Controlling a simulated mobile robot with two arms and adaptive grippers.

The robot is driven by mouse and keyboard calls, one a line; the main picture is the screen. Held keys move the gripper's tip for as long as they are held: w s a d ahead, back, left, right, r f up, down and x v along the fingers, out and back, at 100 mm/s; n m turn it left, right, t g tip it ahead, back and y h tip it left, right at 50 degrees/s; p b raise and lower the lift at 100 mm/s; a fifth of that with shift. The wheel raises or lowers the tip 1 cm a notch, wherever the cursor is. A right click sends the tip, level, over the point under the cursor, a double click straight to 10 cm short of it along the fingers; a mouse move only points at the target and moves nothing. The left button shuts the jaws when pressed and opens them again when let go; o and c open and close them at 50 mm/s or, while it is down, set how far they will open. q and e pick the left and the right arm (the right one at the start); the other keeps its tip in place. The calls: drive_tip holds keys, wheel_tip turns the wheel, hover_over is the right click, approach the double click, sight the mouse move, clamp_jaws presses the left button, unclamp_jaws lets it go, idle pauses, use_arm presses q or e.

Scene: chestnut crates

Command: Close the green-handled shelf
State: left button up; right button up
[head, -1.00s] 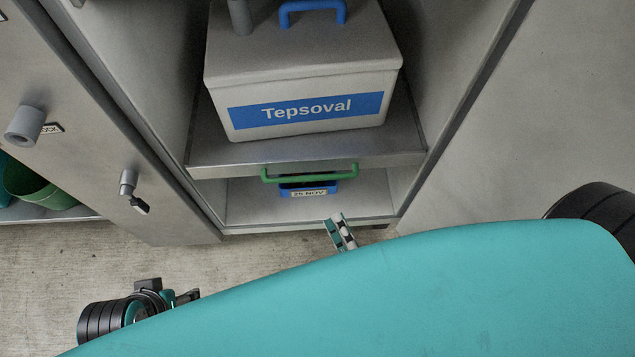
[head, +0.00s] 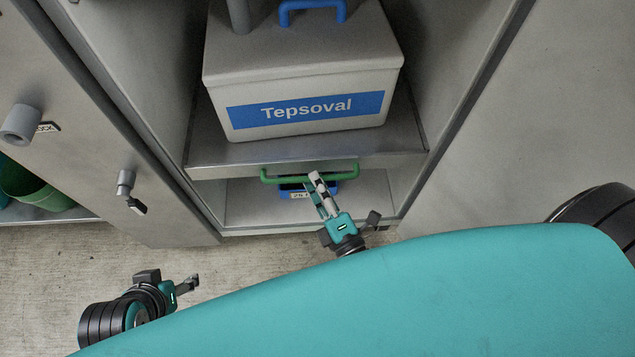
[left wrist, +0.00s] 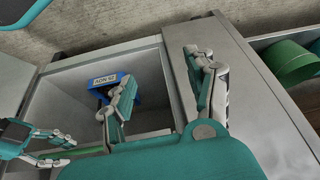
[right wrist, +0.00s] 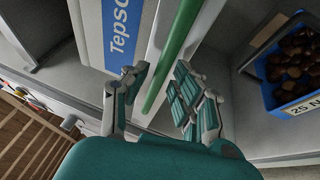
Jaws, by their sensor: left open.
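The shelf (head: 218,158) is a grey metal board in the open cabinet, with a green bar handle (head: 345,174) along its front edge. It bears a grey lidded box (head: 306,80) labelled "Tepsoval". My left gripper (head: 194,282) is open and empty, low at the left, away from the handle. Its spread fingers show in the left wrist view (left wrist: 162,75).
A blue crate (right wrist: 283,93) of chestnuts, with a date label, stands in the compartment below the shelf. A grey door with knobs (head: 125,183) is at the left. A green bucket (head: 35,188) is at the far left. The floor in front is clear.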

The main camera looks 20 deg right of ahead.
sight(317, 168)
clamp_jaws()
drive_tip(key=w, duration=0.2)
drive_tip(key=w+d+p, duration=0.1)
drive_tip(key=w, duration=0.1)
drive_tip(key=shift+w+d, duration=0.15)
drive_tip(key=shift+w, duration=0.15)
use_arm(q)
drive_tip(key=s, duration=0.1)
drive_tip(key=s+g, duration=0.1)
drive_tip(key=s, duration=0.1)
drive_tip(key=shift+a+r+g, duration=0.15)
drive_tip(key=shift+a+g, duration=0.15)
drive_tip(key=shift+a, duration=0.1)
use_arm(e)
drive_tip(key=shift+o, duration=1.4)
unclamp_jaws()
drive_tip(key=shift+w, duration=0.1)
